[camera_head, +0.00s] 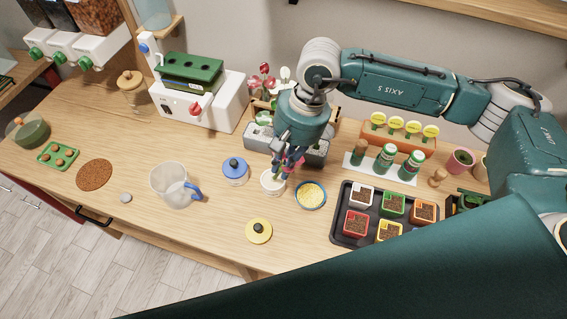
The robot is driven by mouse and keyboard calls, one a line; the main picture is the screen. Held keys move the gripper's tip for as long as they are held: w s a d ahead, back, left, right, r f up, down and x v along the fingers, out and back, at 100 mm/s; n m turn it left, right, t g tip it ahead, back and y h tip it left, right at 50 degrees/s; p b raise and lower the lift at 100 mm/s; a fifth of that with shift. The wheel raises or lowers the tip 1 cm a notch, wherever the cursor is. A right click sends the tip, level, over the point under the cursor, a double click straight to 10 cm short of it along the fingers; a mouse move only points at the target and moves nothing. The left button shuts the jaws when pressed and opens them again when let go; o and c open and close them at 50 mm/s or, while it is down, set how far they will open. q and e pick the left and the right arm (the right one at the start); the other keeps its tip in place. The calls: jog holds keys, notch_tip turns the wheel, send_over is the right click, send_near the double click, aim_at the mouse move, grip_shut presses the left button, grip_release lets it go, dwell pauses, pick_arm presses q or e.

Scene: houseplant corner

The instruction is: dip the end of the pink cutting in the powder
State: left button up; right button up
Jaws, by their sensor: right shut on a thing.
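My right gripper (281,172) points down just over a small white open pot (268,188) with pale contents. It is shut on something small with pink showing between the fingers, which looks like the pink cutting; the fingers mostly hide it. I cannot tell whether its lower end touches the pale contents. A blue bowl (323,203) of yellow grainy stuff stands just right of the pot. Red and white leafy cuttings (264,82) stand in the grey holder behind the gripper. My left gripper is not in view.
A blue-lidded jar (235,170) stands left of the pot, and a yellow lid (259,231) lies in front. A clear jug (170,184) is farther left. A black tray (345,239) of small pots is at right. Bottles (386,157) stand behind it.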

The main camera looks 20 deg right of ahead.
jog(key=shift+s+f+b, duration=0.1)
jog(key=shift+b, duration=0.3)
dwell(1.1)
dwell(0.4)
jog(key=shift+v, duration=0.8)
jog(key=shift+a+r+p, duration=0.2)
jog(key=shift+r+p, duration=0.65)
jog(key=shift+r, duration=1.9)
